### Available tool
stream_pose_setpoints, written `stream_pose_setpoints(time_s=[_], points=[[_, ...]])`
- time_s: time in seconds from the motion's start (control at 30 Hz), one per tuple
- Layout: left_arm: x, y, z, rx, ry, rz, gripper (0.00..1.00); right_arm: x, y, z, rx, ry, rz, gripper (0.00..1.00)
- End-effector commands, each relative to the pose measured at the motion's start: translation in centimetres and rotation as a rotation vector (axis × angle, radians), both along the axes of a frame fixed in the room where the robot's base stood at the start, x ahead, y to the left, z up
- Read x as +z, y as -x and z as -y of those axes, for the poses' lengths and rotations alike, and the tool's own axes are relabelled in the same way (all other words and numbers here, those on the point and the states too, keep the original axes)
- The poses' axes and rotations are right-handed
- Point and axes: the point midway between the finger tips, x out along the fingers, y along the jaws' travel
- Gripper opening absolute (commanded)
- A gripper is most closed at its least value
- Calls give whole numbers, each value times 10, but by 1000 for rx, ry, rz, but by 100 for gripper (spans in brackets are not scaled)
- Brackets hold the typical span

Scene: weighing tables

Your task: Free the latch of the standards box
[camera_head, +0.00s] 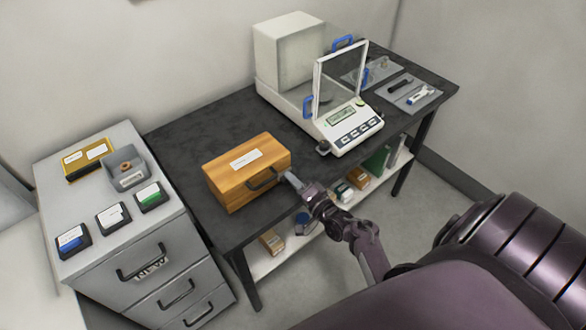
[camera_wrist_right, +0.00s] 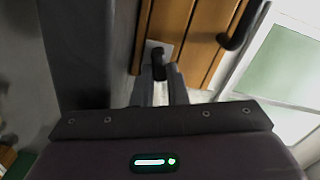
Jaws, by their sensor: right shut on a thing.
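The standards box (camera_head: 236,182) is an orange wooden box with a white label on its lid and a dark handle (camera_head: 263,180) on its front. It stands shut near the table's front edge. My right gripper (camera_head: 289,178) is at the right end of the box's front. In the right wrist view its fingers (camera_wrist_right: 160,88) are shut on the latch (camera_wrist_right: 158,55), a small dark piece by a pale plate on the box (camera_wrist_right: 188,40). The fingers hide part of the latch. In the head view the latch is hidden. My left gripper is in neither view.
A balance (camera_head: 345,125) with a glass shield stands on the dark table (camera_head: 190,135), right of the box. A grey drawer cabinet (camera_head: 150,235) with small trays stands at the left. A lower shelf (camera_head: 262,262) holds small boxes. Dark tabletop is clear behind the box.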

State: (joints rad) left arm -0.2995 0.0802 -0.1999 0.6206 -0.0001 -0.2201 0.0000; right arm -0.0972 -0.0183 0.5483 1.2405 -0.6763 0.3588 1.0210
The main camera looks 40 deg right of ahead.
Motion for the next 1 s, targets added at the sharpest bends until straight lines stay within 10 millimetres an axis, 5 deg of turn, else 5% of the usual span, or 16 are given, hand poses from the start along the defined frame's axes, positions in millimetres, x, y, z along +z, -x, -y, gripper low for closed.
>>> stream_pose_setpoints(time_s=[0.4, 1.0], points=[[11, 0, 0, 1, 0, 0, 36, -1, 0, 1, -3, -225, -17, 0], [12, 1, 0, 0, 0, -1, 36, -2, 0, 2, -4, -270, -19, 0]])
